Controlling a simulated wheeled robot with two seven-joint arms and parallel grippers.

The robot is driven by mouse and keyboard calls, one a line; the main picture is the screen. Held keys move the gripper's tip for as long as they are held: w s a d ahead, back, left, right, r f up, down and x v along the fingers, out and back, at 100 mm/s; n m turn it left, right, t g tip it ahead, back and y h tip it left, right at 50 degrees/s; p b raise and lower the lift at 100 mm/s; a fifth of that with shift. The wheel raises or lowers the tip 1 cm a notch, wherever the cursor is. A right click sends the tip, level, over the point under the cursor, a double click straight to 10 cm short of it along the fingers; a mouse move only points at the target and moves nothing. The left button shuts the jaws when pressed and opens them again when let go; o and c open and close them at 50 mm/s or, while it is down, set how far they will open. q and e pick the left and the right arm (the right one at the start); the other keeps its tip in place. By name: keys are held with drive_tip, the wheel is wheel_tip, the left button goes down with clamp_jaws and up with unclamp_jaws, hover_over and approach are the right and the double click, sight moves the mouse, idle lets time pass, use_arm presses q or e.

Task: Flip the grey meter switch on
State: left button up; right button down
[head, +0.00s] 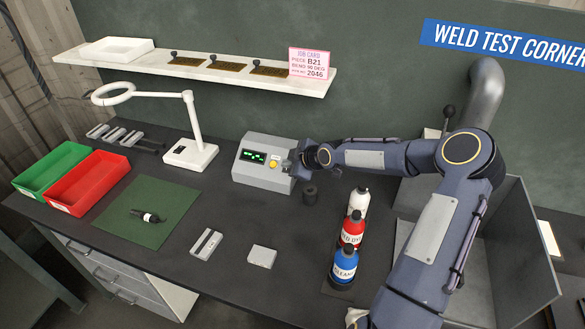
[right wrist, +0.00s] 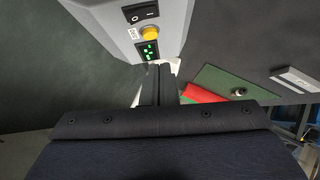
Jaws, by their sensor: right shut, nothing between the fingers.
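The grey meter (head: 258,178) stands on the bench at the middle back, with a green-lit display and a yellow button. In the right wrist view, the meter (right wrist: 178,20) is at the top, with its black rocker switch (right wrist: 142,12) beside the yellow button. I cannot tell which side of the rocker is pressed. My right gripper (head: 291,164) is shut and empty, at the right end of the meter's face; it hides the switch area in the head view. In the right wrist view, the shut fingers (right wrist: 158,72) point toward the display; contact is unclear. My left gripper is not in view.
A white ring lamp (head: 190,153) stands left of the meter. A dark cylinder (head: 310,193) and several bottles (head: 345,266) stand below my right arm. A shelf (head: 220,75) hangs above. Red (head: 88,184) and green bins are far left.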

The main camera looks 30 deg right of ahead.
drive_tip(key=v, duration=0.8)
drive_tip(key=shift+s+a+f+b, duration=0.2)
drive_tip(key=shift+s+f+b, duration=0.15)
drive_tip(key=shift+s, duration=0.15)
